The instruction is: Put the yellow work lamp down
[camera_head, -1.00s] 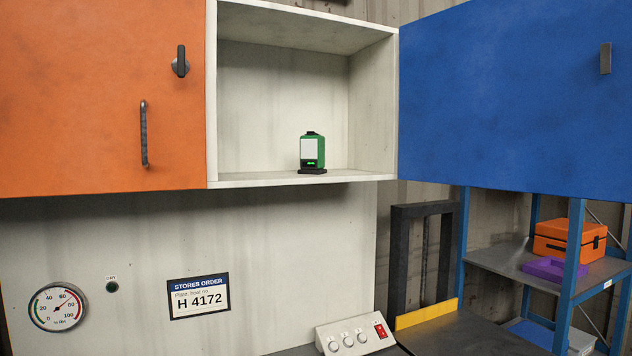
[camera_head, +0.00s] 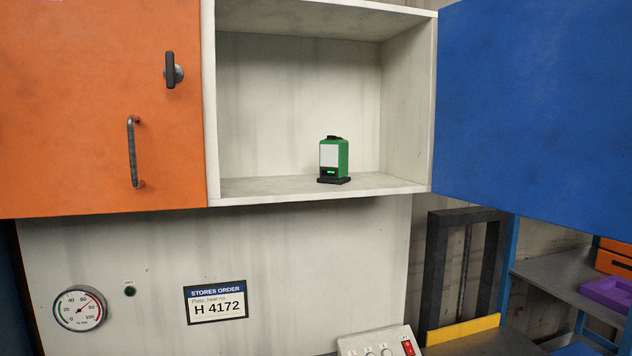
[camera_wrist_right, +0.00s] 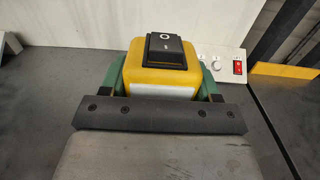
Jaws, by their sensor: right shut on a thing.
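The yellow work lamp (camera_wrist_right: 160,76) shows in the right wrist view, with a black rocker switch on top, a white front panel and green parts at its sides. My right gripper (camera_wrist_right: 160,92) is shut on it. The lamp's underside is hidden behind the gripper's dark bar, so I cannot tell whether it touches the surface below. The lamp and both grippers are out of the head view.
An open white cabinet (camera_head: 300,188) holds a green device (camera_head: 334,160). Its orange door (camera_head: 80,110) is at left and a blue door (camera_head: 540,110) at right. Below are a gauge (camera_head: 79,308), an order sign (camera_head: 216,302), a control box (camera_head: 380,342) and a dark frame (camera_head: 438,270).

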